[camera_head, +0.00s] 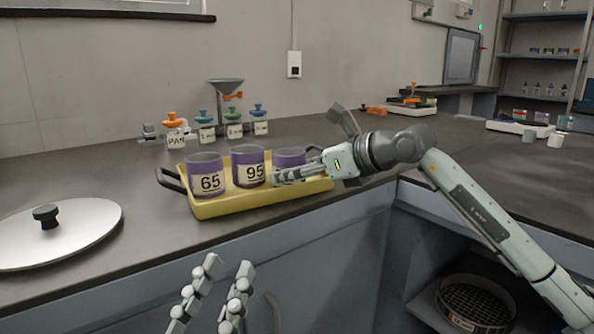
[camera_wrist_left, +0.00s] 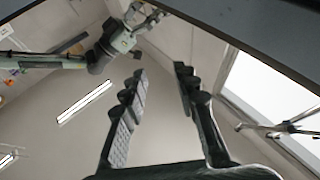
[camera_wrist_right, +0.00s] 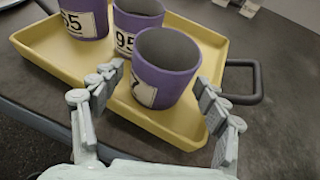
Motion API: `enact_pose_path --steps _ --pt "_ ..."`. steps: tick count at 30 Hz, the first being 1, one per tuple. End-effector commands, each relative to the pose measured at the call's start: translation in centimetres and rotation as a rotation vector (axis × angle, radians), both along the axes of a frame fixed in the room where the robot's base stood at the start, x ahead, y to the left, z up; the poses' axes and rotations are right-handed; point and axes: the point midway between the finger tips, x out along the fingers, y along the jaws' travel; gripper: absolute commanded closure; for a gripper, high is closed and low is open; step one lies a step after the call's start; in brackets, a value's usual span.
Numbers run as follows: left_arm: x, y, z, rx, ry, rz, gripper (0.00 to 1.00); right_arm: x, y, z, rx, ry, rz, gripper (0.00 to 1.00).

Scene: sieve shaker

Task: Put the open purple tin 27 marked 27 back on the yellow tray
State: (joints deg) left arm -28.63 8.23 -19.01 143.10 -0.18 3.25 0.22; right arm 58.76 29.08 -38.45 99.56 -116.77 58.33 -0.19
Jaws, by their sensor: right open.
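The purple tin 27 (camera_wrist_right: 160,85) is open at the top and stands upright at one end of the yellow tray (camera_wrist_right: 60,60); only a "7" of its label shows. In the head view the tin (camera_head: 289,157) is partly hidden behind my right gripper (camera_head: 300,173). In the right wrist view my right gripper (camera_wrist_right: 160,80) is open, with one finger on each side of the tin; I cannot tell whether they touch it. My left gripper (camera_head: 229,263) is open and empty in front of the counter, pointing up; it also shows in the left wrist view (camera_wrist_left: 161,72).
Purple tins 65 (camera_head: 206,175) and 95 (camera_head: 248,167) stand on the same tray. A round lid with a black knob (camera_head: 60,232) lies at the left. Several small labelled bottles (camera_head: 206,130) and a funnel (camera_head: 226,85) stand behind the tray. A sieve (camera_head: 475,303) sits low at the right.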

Motion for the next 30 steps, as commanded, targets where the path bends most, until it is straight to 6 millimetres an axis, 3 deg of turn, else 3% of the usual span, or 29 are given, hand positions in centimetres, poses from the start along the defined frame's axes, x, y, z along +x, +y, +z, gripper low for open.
enact_pose_path --steps 5,21,27,30 --pt "0.2 -0.1 -0.4 0.01 0.028 0.0 0.71 -0.5 -0.7 0.6 0.001 -0.002 -0.001 0.26" --pt "0.1 -0.1 -0.7 0.012 0.046 -0.002 0.71 -6.6 -7.7 4.5 0.001 -0.001 -0.001 0.26" --pt "0.1 -0.2 -0.7 0.013 0.046 -0.003 0.71 -7.3 -8.3 4.8 0.001 0.002 0.002 0.26" --pt "0.1 -0.2 -0.7 0.013 0.046 -0.004 0.71 -8.2 -7.1 4.0 0.034 0.028 0.037 0.26"
